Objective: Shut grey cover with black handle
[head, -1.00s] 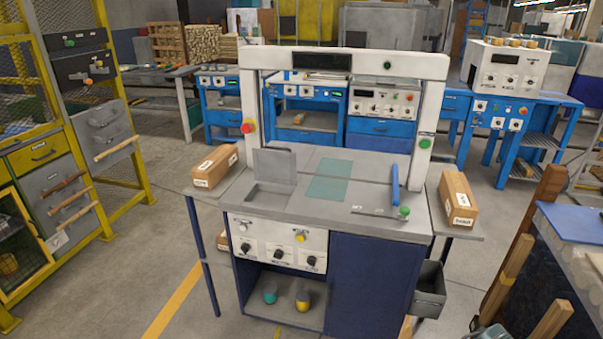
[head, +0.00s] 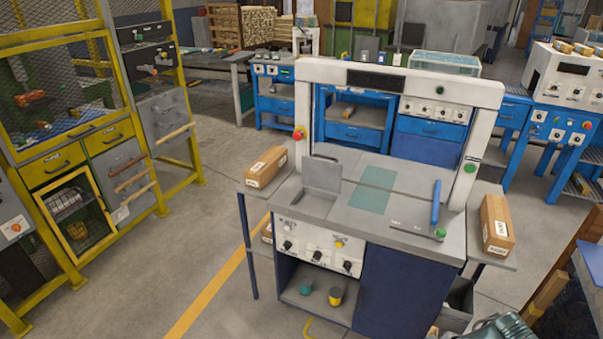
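A grey cover (head: 321,175) stands raised, roughly upright, at the left part of the grey worktop of a machine in the head view. A small dark strip, perhaps its black handle, shows near its top edge. A shallow grey recess (head: 311,203) lies in the worktop in front of the cover.
A white frame (head: 400,80) arches over the worktop. A blue bar (head: 436,202) stands at its right. Yellow-framed cabinets (head: 110,170) stand left. Floor between is open.

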